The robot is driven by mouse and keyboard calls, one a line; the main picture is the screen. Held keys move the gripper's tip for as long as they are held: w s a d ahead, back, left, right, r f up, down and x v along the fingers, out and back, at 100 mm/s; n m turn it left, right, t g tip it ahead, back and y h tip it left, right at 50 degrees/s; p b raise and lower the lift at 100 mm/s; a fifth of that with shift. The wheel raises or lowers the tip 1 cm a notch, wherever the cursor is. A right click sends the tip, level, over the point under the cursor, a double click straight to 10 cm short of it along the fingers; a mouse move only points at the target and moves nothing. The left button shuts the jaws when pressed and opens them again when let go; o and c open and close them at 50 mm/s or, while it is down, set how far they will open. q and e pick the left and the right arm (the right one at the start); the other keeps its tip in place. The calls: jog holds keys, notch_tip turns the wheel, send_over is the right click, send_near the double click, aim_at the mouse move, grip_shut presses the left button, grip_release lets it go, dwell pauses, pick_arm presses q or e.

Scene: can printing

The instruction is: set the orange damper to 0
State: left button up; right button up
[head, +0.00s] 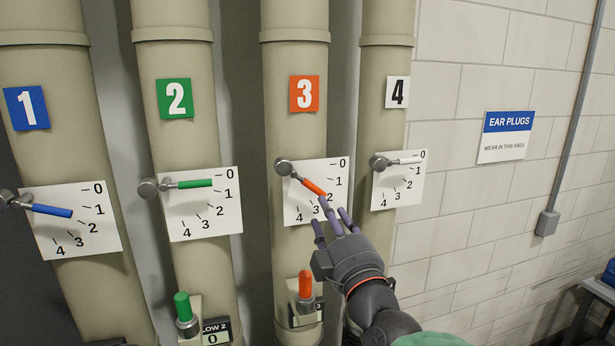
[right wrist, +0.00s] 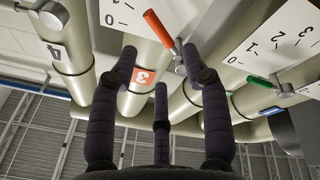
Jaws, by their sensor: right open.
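The orange damper lever (head: 314,187) sits on the white dial plate (head: 300,210) of the pipe marked 3. It slants down and right from its round pivot (head: 284,166), past the 1 mark. In the right wrist view the orange lever (right wrist: 158,29) shows beyond the spread fingers (right wrist: 160,75), with nothing held. My left gripper is out of view.
The blue lever (head: 52,211), green lever (head: 194,184) and white lever (head: 405,161) sit on neighbouring dials. An orange-topped knob (head: 305,284) is below the orange dial, and a green-topped knob (head: 182,307) stands left of it.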

aim_at(315, 187)
jog(key=p+x, duration=0.2)
jog(key=x, duration=0.5)
jog(key=shift+w+a+r+p, duration=0.1)
jog(key=shift+w+r+p, duration=0.15)
jog(key=shift+w+p, duration=0.1)
jog(key=shift+w+a+r, duration=0.15)
jog(key=shift+w+r, duration=0.1)
jog(key=shift+w, duration=0.25)
jog(key=shift+w+a, duration=0.2)
jog(key=shift+w, duration=0.35)
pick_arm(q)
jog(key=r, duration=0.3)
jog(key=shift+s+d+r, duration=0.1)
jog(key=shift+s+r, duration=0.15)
pick_arm(e)
jog(key=shift+s, duration=0.15)
jog(key=shift+d, duration=0.1)
grip_shut()
